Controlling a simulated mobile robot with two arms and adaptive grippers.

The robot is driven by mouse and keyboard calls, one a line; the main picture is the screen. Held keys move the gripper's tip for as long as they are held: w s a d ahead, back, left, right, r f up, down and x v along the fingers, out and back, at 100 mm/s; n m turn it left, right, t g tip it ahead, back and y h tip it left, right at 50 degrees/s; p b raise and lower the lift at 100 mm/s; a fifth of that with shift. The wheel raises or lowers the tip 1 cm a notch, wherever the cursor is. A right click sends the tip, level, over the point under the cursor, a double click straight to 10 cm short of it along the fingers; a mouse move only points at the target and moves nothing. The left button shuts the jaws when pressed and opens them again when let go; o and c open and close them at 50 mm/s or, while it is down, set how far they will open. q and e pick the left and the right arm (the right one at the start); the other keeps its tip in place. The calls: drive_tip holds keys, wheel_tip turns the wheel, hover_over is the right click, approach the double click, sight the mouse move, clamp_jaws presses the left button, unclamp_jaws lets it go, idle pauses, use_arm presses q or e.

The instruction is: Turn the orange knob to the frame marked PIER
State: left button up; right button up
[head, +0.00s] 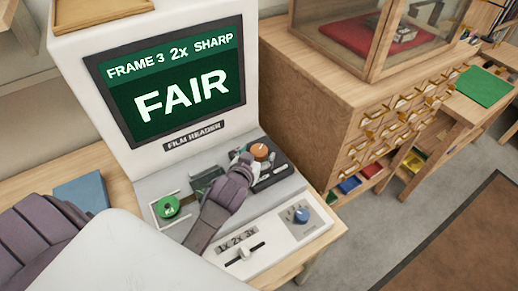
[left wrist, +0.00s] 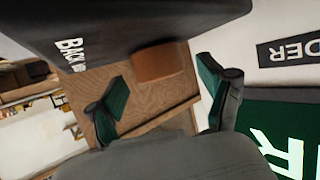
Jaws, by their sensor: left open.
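The film reader (head: 187,144) has a lit screen (head: 170,85) reading "FRAME 3 2x SHARP" and, in large letters, "FAIR". The orange knob (head: 261,151) sits on a dark panel at the right rear of the reader's deck. My left gripper (head: 250,160) reaches over the deck to the near-left side of the knob. In the left wrist view the orange knob (left wrist: 158,63) shows between and beyond the green-padded fingers of my left gripper (left wrist: 163,88), which are apart. Contact with the knob is not visible. My right gripper is not in view.
A green knob (head: 167,207) is at the deck's left. A blue knob (head: 300,214) and a slider (head: 245,252) marked 1x 2x 3x are on the front panel. A wooden drawer cabinet (head: 310,110) stands right of the reader. A blue book (head: 82,193) lies left.

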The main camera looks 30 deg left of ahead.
use_arm(q)
drive_tip(key=shift+w+a+f, duration=0.1)
drive_tip(key=shift+w+f, duration=0.1)
drive_tip(key=shift+w, duration=0.35)
drive_tip(key=shift+w+a+f, duration=0.1)
drive_tip(key=shift+w+f, duration=0.15)
drive_tip(key=shift+w, duration=0.3)
drive_tip(key=shift+c, duration=0.8)
drive_tip(key=c, duration=1)
drive_tip(key=shift+s+a+r+m+h+p, duration=0.1)
drive_tip(key=shift+r+m+h+p, duration=0.1)
drive_tip(key=shift+m+h+p, duration=0.95)
drive_tip(key=shift+f+m+h+p, duration=0.1)
drive_tip(key=shift+m+h+p, duration=0.4)
drive_tip(key=shift+m+h, duration=0.2)
drive_tip(key=shift+f+m+h, duration=0.1)
drive_tip(key=shift+m+h, duration=0.25)
drive_tip(key=shift+h, duration=0.2)
drive_tip(key=shift+f+m+g+h+b, duration=0.1)
drive_tip(key=shift+m+g+h+b, duration=0.2)
drive_tip(key=shift+m+h+b, duration=0.45)
drive_tip(key=shift+m+g+h+b, duration=0.3)
drive_tip(key=shift+m+h+b, duration=0.5)
drive_tip(key=shift+b, duration=0.25)
drive_tip(key=shift+m+g+h+b, duration=0.25)
drive_tip(key=shift+g+h+b, duration=0.05)
drive_tip(key=shift+h+b, duration=0.25)
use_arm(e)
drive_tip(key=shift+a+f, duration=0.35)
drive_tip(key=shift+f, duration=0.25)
